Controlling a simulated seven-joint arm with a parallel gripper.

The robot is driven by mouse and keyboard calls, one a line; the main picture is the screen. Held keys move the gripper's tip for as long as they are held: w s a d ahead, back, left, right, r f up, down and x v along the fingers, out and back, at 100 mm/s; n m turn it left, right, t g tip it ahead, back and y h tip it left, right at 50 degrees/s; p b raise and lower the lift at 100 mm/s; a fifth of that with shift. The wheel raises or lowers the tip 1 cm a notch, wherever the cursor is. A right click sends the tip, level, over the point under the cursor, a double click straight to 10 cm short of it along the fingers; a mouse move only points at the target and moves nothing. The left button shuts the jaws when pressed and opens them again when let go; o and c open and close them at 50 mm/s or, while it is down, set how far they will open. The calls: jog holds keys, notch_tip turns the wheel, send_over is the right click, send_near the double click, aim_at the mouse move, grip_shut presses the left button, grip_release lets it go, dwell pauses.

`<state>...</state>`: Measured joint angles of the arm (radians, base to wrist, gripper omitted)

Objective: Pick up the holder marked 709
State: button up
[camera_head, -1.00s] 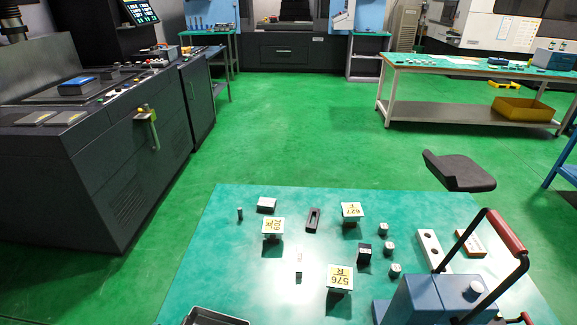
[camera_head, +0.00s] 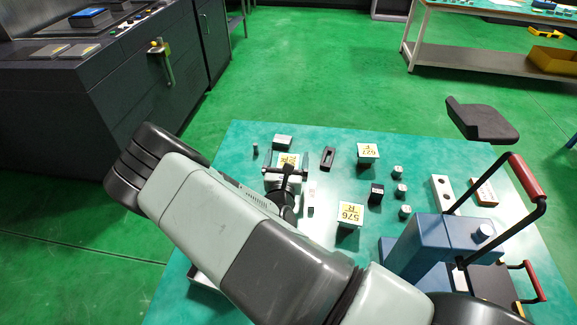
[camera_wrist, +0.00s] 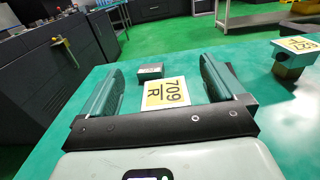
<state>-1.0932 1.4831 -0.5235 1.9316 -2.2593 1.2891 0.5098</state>
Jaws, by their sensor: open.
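The holder marked 709 R (camera_head: 289,159) has a white and yellow label plate and stands toward the back left of the green table. In the head view my gripper (camera_head: 285,167) is over its near side and hides part of it. In the wrist view the label plate (camera_wrist: 166,93) lies between the two spread fingers of my gripper (camera_wrist: 160,74), with a gap on each side. My gripper is open and holds nothing. The holder's body below the plate is hidden.
Holders marked 627 (camera_head: 368,151) and 576 (camera_head: 350,213) stand to the right. A grey block (camera_head: 283,142) is just behind 709, and a dark slotted block (camera_head: 328,158) is to its right. A blue device with a red-handled lever (camera_head: 430,235) fills the front right.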

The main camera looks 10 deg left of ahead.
aim_at(288, 161)
notch_tip(288, 161, down, 3)
jog(key=shift+f, duration=0.15)
jog(key=shift+w+f, duration=0.3)
jog(key=shift+w, duration=1.2)
jog(key=c, duration=1.4)
jog(key=shift+o, duration=0.2)
jog(key=shift+r, duration=0.1)
